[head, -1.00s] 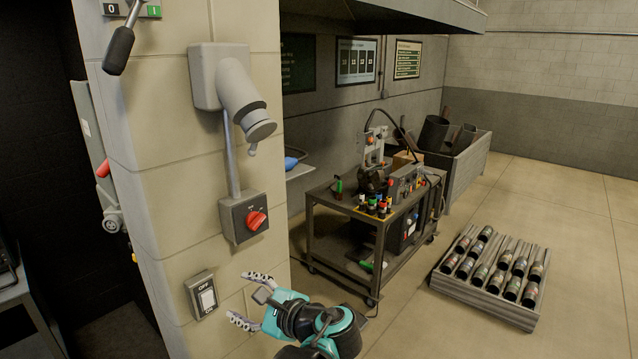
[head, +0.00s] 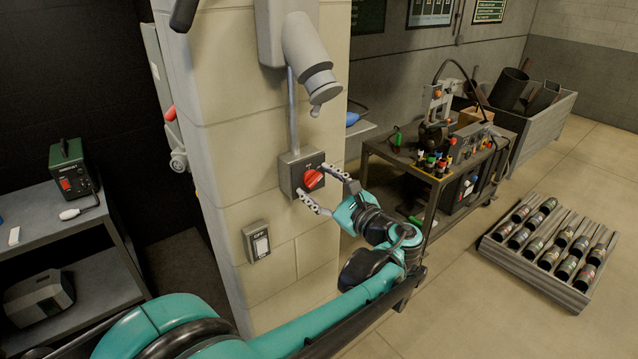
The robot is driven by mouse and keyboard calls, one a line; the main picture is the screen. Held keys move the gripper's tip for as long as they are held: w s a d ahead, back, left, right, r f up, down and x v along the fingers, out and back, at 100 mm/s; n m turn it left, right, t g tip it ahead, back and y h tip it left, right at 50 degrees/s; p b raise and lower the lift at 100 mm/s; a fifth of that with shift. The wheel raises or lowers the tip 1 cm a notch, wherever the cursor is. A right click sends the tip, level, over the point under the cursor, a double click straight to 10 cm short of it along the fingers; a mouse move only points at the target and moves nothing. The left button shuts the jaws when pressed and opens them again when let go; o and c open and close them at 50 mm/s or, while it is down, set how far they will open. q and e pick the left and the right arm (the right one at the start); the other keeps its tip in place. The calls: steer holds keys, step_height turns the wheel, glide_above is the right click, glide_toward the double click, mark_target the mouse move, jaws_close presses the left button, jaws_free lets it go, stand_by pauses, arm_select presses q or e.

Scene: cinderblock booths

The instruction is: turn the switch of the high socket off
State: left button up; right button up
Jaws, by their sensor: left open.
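The high socket (head: 308,62) is a grey angled housing on the pale block pillar. A conduit runs down from it to a grey switch box (head: 288,176) with a red rotary knob (head: 314,179). The knob's handle is tilted, its right end higher. My left gripper (head: 313,181) is open, with one fingertip above the knob and the other below-left of it. The knob shows between the fingertips; I cannot tell whether they touch it. The box's markings are too small to read. My right gripper is out of view.
A smaller OFF-labelled rocker switch (head: 257,241) sits lower on the pillar. A lever handle (head: 184,14) shows at the top. A tool cart (head: 408,163) and a crate of cylinders (head: 545,278) stand right. A grey bench (head: 50,225) stands left.

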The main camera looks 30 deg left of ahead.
arm_select(q)
steer(key=c, duration=1.2)
steer(key=shift+o, duration=0.2)
steer(key=shift+n, duration=0.3)
steer(key=n, duration=0.5)
steer(key=shift+n, duration=0.3)
steer(key=n, duration=0.5)
steer(key=shift+n, duration=0.3)
steer(key=o, duration=1.2)
steer(key=shift+c, duration=0.2)
